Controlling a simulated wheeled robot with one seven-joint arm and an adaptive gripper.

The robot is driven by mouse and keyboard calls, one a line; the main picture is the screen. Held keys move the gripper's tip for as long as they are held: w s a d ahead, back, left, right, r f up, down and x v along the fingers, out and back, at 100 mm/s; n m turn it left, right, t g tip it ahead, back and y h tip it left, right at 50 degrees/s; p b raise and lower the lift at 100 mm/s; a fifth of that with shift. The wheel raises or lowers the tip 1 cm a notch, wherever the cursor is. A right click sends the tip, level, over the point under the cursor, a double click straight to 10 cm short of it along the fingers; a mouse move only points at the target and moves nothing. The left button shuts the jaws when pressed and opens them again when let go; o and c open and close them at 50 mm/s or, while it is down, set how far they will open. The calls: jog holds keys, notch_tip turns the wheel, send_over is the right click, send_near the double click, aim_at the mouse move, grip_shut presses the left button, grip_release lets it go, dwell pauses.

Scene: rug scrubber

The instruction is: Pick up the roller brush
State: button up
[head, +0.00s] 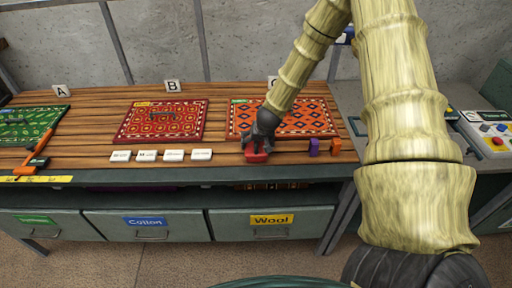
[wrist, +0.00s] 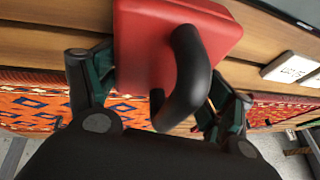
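A red block with a black curved handle (wrist: 187,75) lies between the fingers of my gripper (wrist: 155,95) in the wrist view. In the head view the same red block (head: 256,156) sits at the front edge of the table, right under my gripper (head: 258,143). The fingers are spread wide on either side of the block and handle. I cannot tell whether they touch it. I cannot tell whether this red tool is the roller brush. An orange tool with a black part (head: 38,151) lies at the far left of the table.
A purple block (head: 314,147) and an orange block (head: 335,146) stand right of my gripper. Patterned rugs lie at B (head: 160,121) and under my arm (head: 308,118); a green rug (head: 30,127) lies left. White labelled blocks (head: 146,155) line the front edge. Drawers (head: 270,232) are below.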

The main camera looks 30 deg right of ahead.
jog(key=c, duration=0.4)
jog(key=shift+o, duration=0.2)
jog(key=shift+r, duration=0.15)
jog(key=shift+r+b, duration=0.45)
jog(key=shift+r, duration=0.1)
jog(key=shift+r+b, duration=0.5)
jog(key=shift+r, duration=0.35)
jog(key=s+a+r+b, duration=0.1)
jog(key=s+a+b, duration=0.1)
jog(key=s, duration=0.5)
jog(key=s+a+r+b, duration=0.1)
jog(key=s+a+b, duration=0.1)
jog(key=s, duration=0.6)
jog(key=shift+s+a+b, duration=0.2)
jog(key=shift+a+b, duration=0.15)
jog(key=shift+b, duration=0.35)
